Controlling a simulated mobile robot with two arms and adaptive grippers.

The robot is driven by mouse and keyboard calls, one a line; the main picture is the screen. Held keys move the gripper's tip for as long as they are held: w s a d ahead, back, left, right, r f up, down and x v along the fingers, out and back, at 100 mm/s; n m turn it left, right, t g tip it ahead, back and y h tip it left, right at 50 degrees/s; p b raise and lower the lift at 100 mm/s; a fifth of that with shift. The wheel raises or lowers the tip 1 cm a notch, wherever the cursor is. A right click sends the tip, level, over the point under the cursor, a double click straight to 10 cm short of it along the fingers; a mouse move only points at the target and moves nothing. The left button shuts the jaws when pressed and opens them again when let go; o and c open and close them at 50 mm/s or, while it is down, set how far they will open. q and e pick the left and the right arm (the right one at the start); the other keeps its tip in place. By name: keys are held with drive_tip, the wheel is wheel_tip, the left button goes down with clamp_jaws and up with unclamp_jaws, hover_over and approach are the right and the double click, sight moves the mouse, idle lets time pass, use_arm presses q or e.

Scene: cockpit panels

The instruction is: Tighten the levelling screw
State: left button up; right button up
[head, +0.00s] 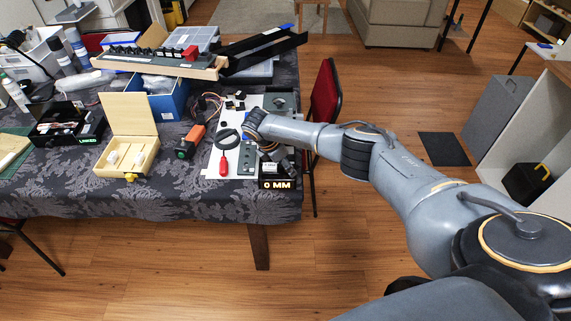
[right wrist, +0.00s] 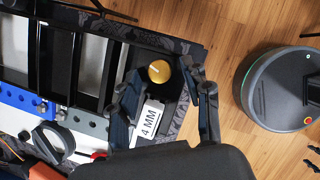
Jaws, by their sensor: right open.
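The levelling screw appears as a round brass knob (right wrist: 159,71) on a dark block at the table corner in the right wrist view. A white label (right wrist: 148,118) reading "4 MM" lies beside it, nearer the wrist. My right gripper (right wrist: 163,78) is open, with one finger on each side of the knob; I cannot tell whether either finger touches it. My left gripper is not in view.
An orange-and-black device (head: 190,142) and an open cream box (head: 128,157) stand farther left. A red chair (head: 325,98) stands against the table's right side.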

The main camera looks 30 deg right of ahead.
clamp_jaws()
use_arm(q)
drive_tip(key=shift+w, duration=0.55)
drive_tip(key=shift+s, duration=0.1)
